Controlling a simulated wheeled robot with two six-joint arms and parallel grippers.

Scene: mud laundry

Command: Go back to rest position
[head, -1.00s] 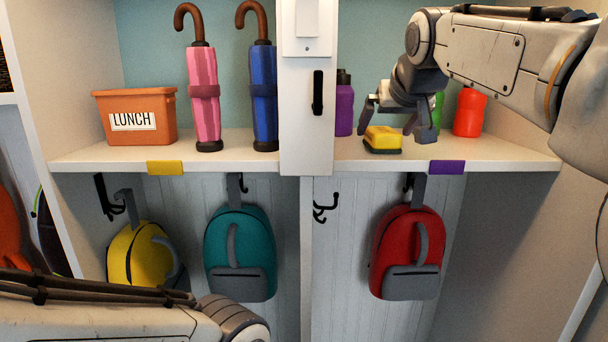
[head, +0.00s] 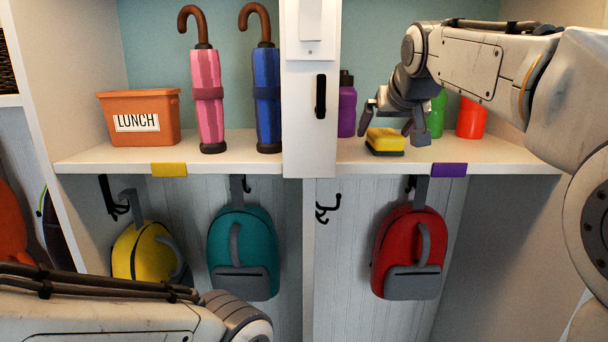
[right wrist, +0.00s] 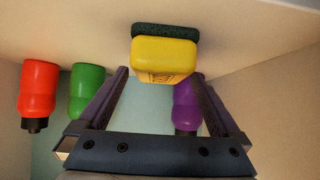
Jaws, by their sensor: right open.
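My right gripper (head: 392,122) is at the right shelf, with its fingers apart near a yellow sponge (head: 384,139). The sponge has a dark green underside and rests on the shelf close to the front edge. In the right wrist view the sponge (right wrist: 165,58) shows beyond the open fingertips of my right gripper (right wrist: 160,85), and nothing is held. My left arm comes in at the lower left of the head view, but its gripper is out of the picture.
On the right shelf (head: 500,160) stand a purple bottle (head: 347,106), a green bottle (head: 436,115) and a red bottle (head: 471,118). A white divider (head: 308,140) splits the shelves. A lunch box (head: 140,118) and umbrellas stand at left. Backpacks hang below.

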